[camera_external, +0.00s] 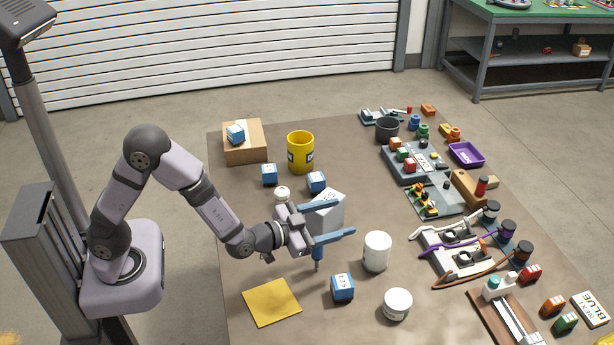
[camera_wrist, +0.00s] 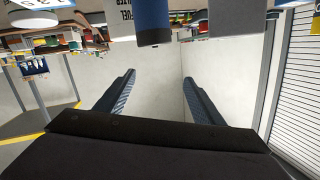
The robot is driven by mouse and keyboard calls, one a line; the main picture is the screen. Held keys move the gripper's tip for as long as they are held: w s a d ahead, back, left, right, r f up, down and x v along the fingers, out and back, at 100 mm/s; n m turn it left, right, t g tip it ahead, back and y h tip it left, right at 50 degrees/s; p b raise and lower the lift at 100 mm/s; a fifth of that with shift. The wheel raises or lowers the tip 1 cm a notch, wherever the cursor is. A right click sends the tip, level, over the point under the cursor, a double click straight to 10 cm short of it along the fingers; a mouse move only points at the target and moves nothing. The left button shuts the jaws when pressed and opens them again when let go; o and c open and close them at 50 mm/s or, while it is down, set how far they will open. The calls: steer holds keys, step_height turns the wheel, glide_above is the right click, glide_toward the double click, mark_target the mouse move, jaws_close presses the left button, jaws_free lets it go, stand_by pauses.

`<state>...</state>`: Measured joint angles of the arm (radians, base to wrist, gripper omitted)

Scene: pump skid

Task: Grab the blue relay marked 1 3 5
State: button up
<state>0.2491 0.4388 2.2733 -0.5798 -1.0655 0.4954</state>
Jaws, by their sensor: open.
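Several blue relays with white labels show in the external view. One relay (camera_external: 342,288) stands on the brown mat at the front, below and right of my gripper. Two more, the left one (camera_external: 269,174) and the right one (camera_external: 317,182), stand behind the gripper, and another (camera_external: 236,134) sits on a cardboard box. Their markings are too small to read surely, so I cannot tell which is 1 3 5.
White containers (camera_external: 377,250) (camera_external: 397,304), a yellow cup (camera_external: 301,152) and a yellow pad (camera_external: 271,302) are around. Cluttered fixtures fill the right side.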

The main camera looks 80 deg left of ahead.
mark_target(342, 282)
steer(key=d+f+h, duration=0.1)
steer(key=d, duration=0.2)
steer(key=d+f+m+h+b, duration=0.1)
steer(key=d, duration=0.2)
steer(key=s+d+f+h+b, duration=0.1)
steer(key=d+h, duration=0.1)
steer(key=d, duration=0.2)
steer(key=shift+d+f+m, duration=0.1)
steer(key=shift+f+m, duration=0.2)
steer(key=shift+f, duration=0.1)
steer(key=s+f+b, duration=0.1)
steer(key=f, duration=0.1)
steer(key=f+g+b, duration=0.1)
steer(key=f, duration=0.1)
steer(key=s+f+n+g+b, duration=0.1)
steer(key=f+b, duration=0.1)
steer(key=shift+s+d+f+h, duration=0.25)
steer(key=shift+s+d+h, duration=0.05)
steer(key=shift+s+d, duration=0.1)
steer(key=shift+f+p+x, duration=0.15)
steer(key=shift+p+x, duration=0.1)
steer(key=shift+x, duration=1.6)
steer(key=shift+f+p+x, duration=0.15)
steer(key=shift+p+x, duration=0.05)
steer(key=shift+x, duration=1.65)
steer(key=shift+s, duration=0.1)
steer(key=c, duration=1.2)
